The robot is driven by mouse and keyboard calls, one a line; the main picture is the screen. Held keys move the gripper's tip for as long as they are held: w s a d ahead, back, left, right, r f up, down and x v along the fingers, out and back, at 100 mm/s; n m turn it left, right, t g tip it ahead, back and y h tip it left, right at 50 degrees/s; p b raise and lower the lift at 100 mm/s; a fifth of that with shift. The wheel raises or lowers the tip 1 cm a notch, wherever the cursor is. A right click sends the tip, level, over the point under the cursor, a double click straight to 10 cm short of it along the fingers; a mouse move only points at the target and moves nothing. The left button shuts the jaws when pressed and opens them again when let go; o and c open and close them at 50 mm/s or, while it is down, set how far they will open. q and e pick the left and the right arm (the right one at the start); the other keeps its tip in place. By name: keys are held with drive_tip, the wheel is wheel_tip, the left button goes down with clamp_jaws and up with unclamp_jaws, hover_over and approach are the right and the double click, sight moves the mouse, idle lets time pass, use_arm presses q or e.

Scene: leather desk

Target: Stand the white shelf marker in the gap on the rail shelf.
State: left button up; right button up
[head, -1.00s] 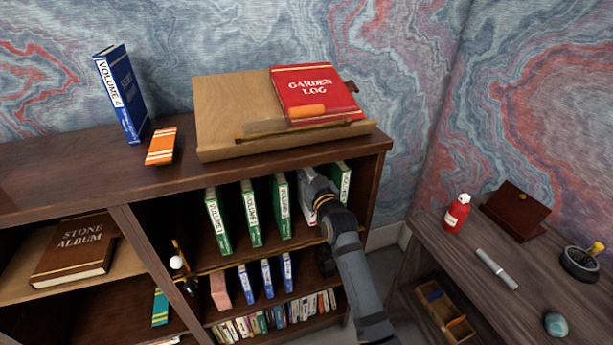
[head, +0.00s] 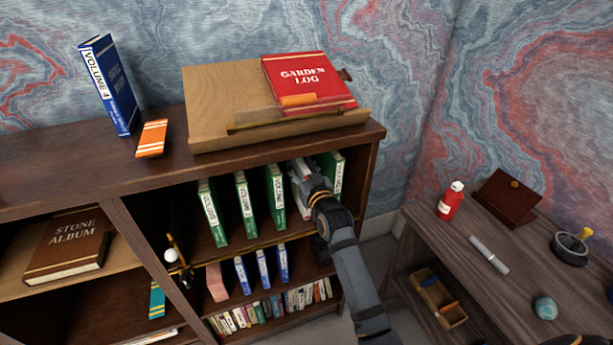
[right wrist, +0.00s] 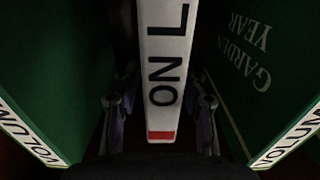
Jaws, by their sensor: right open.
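The white shelf marker (right wrist: 163,65) stands upright between green volumes on the rail shelf (head: 235,262). It has black letters and a red band at its lower end in the right wrist view. In the head view the marker (head: 300,178) is partly hidden by my right gripper (head: 308,177). In the right wrist view the open fingers of my right gripper (right wrist: 160,115) lie on either side of the marker, with dark space between. A green volume (right wrist: 50,70) is at left and another (right wrist: 250,60) at right. My left gripper does not show clearly.
Green volumes (head: 244,203) stand left of the marker and one (head: 335,172) stands right. A wooden stand (head: 215,100) with a red Garden Log (head: 305,80) rests on the bookcase top. A side desk (head: 450,240) holds a red bottle (head: 450,200) and a pen (head: 488,254).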

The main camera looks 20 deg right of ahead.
drive_tip(key=s, duration=1.1)
drive_tip(key=shift+s+d, duration=0.15)
drive_tip(key=shift+d, duration=0.05)
